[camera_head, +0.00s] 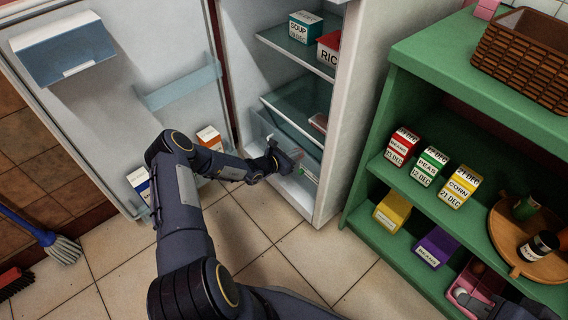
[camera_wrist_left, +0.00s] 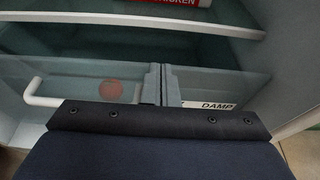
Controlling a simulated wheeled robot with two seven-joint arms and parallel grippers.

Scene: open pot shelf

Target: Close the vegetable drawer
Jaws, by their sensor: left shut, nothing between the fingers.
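The vegetable drawer (camera_wrist_left: 85,85) is a clear, bluish box low in the fridge, with a white handle (camera_wrist_left: 32,88) at the left of its front and a "DAMP" label (camera_wrist_left: 218,105) at the right. A round reddish thing (camera_wrist_left: 111,90) shows through the front. I cannot tell exactly how far the drawer stands out. My left gripper (camera_wrist_left: 161,84) is shut and empty at the middle of the front; contact is unclear. In the head view it (camera_head: 290,160) reaches into the low fridge. My right gripper (camera_head: 470,296) is partly visible at the bottom right; its fingers are unclear.
The fridge door (camera_head: 110,120) stands wide open at the left. Fridge shelves (camera_head: 295,50) above the drawer hold a soup box (camera_head: 305,27) and a rice box (camera_head: 328,50). A green shelf unit (camera_head: 400,90) with food boxes stands at the right. Tiled floor (camera_head: 265,210) lies between.

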